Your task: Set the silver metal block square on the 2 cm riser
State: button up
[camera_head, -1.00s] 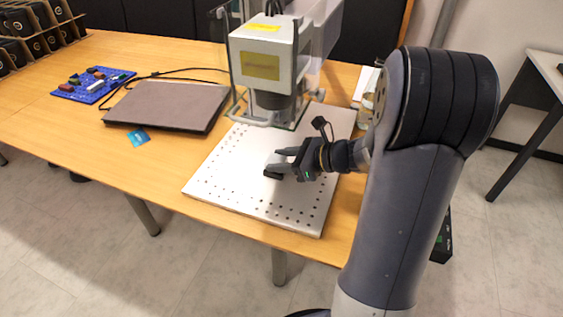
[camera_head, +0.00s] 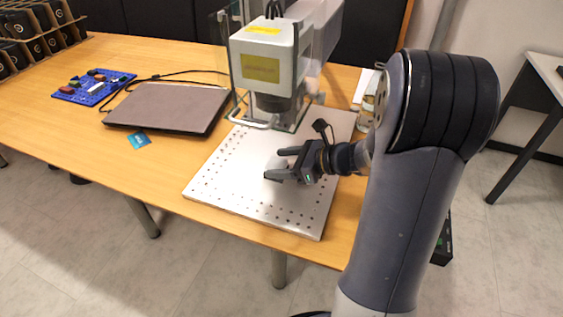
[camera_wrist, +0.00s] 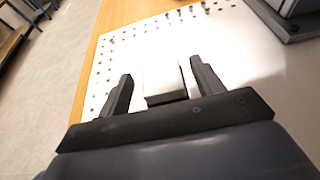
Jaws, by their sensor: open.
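My gripper (camera_head: 279,163) is open, low over the perforated metal plate, with its fingers pointing left. In the wrist view its two fingers (camera_wrist: 159,85) stand apart on either side of the silver metal block (camera_wrist: 164,76), with a gap showing at each side. The block has a bright top and a dark strip along its near side. I cannot tell whether that strip is the block's shaded side or the riser under it. In the head view a small pale patch between the fingers appears to be the block (camera_head: 278,163). The riser is not clearly visible as a separate thing.
The perforated plate (camera_head: 228,189) lies on the wooden table (camera_head: 110,165), with bare room left of my gripper. The laser marker head (camera_head: 263,62) stands behind it. A closed laptop (camera_head: 168,105), a blue card (camera_head: 138,139) and a blue board (camera_head: 93,86) lie further left.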

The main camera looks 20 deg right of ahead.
aim_at(282, 164)
jog(key=p+v, duration=0.1)
jog(key=v, duration=1.1)
jog(key=shift+f+p, duration=0.15)
jog(key=shift+p, duration=0.25)
jog(key=b+x, duration=0.2)
jog(key=x, duration=1)
jog(key=shift+a+f, duration=0.2)
jog(key=shift+f, duration=0.05)
notch_tip(282, 164, up, 3)
jog(key=shift+d+f+p, duration=0.1)
jog(key=shift+d+p, duration=0.05)
jog(key=shift+p, duration=0.3)
jog(key=shift+r, duration=0.5)
